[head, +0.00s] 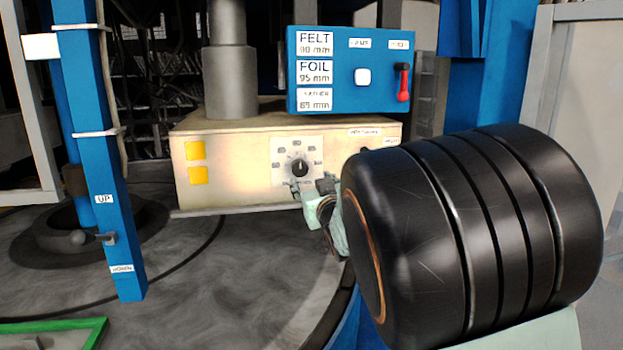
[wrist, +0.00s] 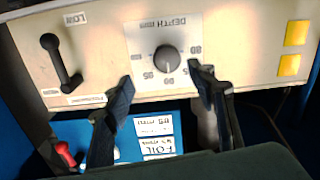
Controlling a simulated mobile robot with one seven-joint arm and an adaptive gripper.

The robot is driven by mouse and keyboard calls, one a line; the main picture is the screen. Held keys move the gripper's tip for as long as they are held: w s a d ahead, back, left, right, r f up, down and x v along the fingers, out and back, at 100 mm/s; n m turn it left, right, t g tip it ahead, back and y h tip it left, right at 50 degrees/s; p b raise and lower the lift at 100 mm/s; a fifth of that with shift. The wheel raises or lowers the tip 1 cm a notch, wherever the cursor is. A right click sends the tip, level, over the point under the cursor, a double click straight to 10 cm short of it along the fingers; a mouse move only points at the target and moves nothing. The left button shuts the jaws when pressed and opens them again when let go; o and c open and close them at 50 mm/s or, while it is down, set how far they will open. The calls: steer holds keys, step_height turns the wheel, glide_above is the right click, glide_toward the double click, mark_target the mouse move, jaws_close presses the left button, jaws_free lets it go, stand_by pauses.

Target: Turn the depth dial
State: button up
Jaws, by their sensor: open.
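The depth dial is a round black knob (head: 299,167) on a white numbered plate on the front of the cream machine box. In the wrist view the knob (wrist: 166,59) shows upside down with the DEPTH label beyond it. Its exact setting is too small to read surely. My gripper (head: 311,187) is just below and right of the knob in the head view. In the wrist view my gripper (wrist: 164,82) is open, with one dark fingertip on either side of the dial plate's near part. The knob sits between and slightly beyond the tips, with clear gaps; nothing is held.
A blue panel (head: 346,101) above the box lists FELT and FOIL sizes and has a red lever (head: 403,83). A black handle (wrist: 60,62) is beside the dial. Yellow squares (head: 196,150) are on the box's left. My arm covers the head view's lower right.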

mark_target(301, 170)
steer(key=shift+n+y, duration=0.3)
steer(key=shift+y, duration=0.1)
steer(key=shift+a+p+x, duration=0.15)
steer(key=shift+p+x, duration=0.7)
steer(key=shift+x, duration=1.95)
steer(key=shift+a+p+x, duration=0.2)
steer(key=shift+p+x, duration=0.6)
steer(key=shift+x, duration=2.05)
steer(key=shift+s+r, duration=0.15)
steer(key=c, duration=1.2)
